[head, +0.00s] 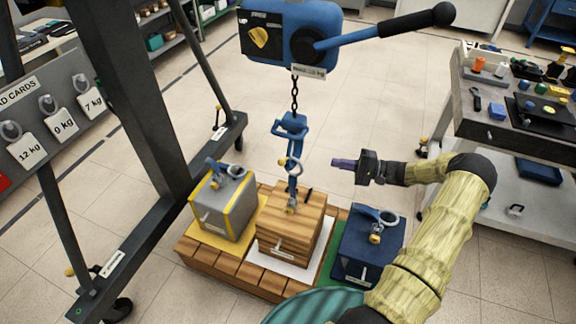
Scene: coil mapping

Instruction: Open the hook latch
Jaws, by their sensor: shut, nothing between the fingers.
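The blue hook (291,130) hangs on a dark chain from the blue hoist (290,33). A small brass-coloured part shows at its side, which may be the latch; I cannot tell whether it is open or closed. The hook's lower end hangs over the wooden crate (290,223), close to the crate's top fitting; I cannot tell whether they are joined. My gripper (336,163) is shut and empty, to the right of the hook and apart from it, pointing left towards it.
A grey block with yellow edges (222,207) and a dark blue block (368,247) flank the crate on a wooden pallet (200,252). A lever (380,31) juts right from the hoist. Frame legs stand at left, a cluttered cart (480,125) at right.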

